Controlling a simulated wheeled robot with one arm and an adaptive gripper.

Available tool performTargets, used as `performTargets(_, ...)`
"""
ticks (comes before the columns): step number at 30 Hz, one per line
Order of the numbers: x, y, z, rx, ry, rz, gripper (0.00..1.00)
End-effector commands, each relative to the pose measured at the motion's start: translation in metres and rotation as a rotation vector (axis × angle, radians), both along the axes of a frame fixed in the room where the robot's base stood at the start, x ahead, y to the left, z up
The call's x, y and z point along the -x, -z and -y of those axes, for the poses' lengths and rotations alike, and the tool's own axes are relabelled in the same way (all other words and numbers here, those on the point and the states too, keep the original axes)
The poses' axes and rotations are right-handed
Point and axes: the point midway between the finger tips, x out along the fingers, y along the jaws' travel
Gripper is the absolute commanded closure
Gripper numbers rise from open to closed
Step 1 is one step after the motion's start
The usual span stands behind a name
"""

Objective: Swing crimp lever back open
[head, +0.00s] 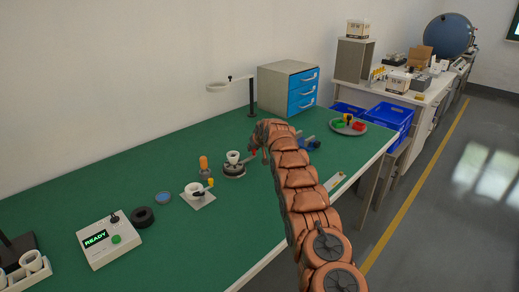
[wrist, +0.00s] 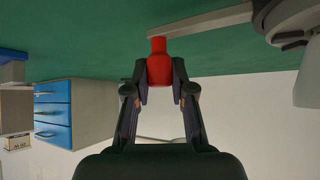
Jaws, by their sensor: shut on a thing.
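The crimp lever shows in the wrist view as a pale flat bar (wrist: 210,20) running toward a round metal body at the upper right. A red knob (wrist: 159,68) is at its near end. My gripper (wrist: 160,80) has a dark finger on each side of the knob and is shut on it. In the head view the crimp fixture (head: 235,170) is a dark round base with a white cup (head: 233,157) on top. The red knob (head: 253,153) shows small to its right, below the end of my arm, which hides most of my gripper.
A white holder plate (head: 205,203), an orange-topped tool (head: 204,165), a black ring (head: 143,217) and a READY box (head: 108,243) stand to the left on the green table. A lamp stand (head: 252,98) and blue drawer cabinet (head: 288,88) are behind. A blue clamp-like thing (head: 309,143) is right of my arm.

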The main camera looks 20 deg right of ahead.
Motion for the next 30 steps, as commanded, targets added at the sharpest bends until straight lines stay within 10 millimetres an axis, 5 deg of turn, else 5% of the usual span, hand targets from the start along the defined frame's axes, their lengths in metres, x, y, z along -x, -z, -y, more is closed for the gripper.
performTargets(25, -0.004, -0.001, -0.013, 0.001, -0.054, 0.005, 1.0)
performTargets(26, -0.004, -0.002, -0.013, 0.001, -0.054, 0.005, 0.74)
performTargets(30, -0.003, -0.001, -0.011, 0.001, -0.052, 0.003, 0.59)
